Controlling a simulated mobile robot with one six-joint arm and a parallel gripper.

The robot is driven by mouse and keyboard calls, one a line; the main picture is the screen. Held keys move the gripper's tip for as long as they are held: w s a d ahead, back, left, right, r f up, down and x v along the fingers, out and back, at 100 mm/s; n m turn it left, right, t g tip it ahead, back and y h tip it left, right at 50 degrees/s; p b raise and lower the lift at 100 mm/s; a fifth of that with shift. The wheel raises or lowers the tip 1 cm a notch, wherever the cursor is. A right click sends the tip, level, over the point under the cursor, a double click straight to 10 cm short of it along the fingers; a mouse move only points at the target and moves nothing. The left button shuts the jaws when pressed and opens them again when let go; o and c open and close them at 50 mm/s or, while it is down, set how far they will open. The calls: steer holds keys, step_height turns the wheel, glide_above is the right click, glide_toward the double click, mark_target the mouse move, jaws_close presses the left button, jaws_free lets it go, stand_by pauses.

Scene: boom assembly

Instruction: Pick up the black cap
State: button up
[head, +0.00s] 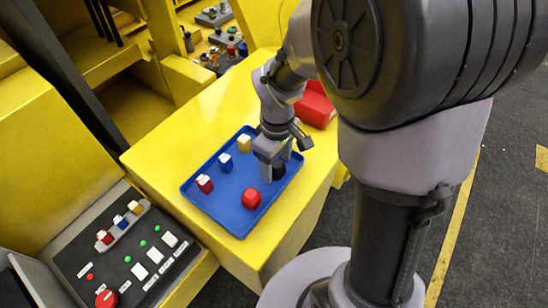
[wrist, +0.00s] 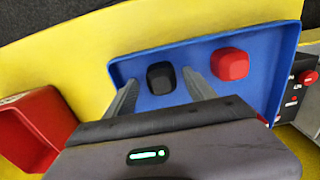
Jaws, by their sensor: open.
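The black cap (wrist: 161,77) lies in the blue tray (wrist: 270,40), and in the wrist view it shows between the two open fingers of my gripper (wrist: 160,88). I see no finger touching it. In the head view the black cap (head: 279,172) is partly hidden behind my gripper (head: 270,174), which hangs low over the right part of the tray (head: 232,215). My gripper holds nothing. The exact height of the fingertips above the tray floor is hard to tell.
A red cap (head: 251,198) lies near the black one. Red (head: 205,183), blue (head: 225,161) and yellow (head: 244,143) pieces stand in the tray. A red bin (head: 316,105) sits behind on the yellow table (head: 165,150). A button panel (head: 125,255) is at the lower left.

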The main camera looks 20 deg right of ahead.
steer(key=shift+s+a+r, duration=0.1)
steer(key=shift+s+a, duration=0.05)
steer(key=shift+s, duration=0.05)
steer(key=c, duration=0.7)
jaws_close()
steer(key=shift+r, duration=0.1)
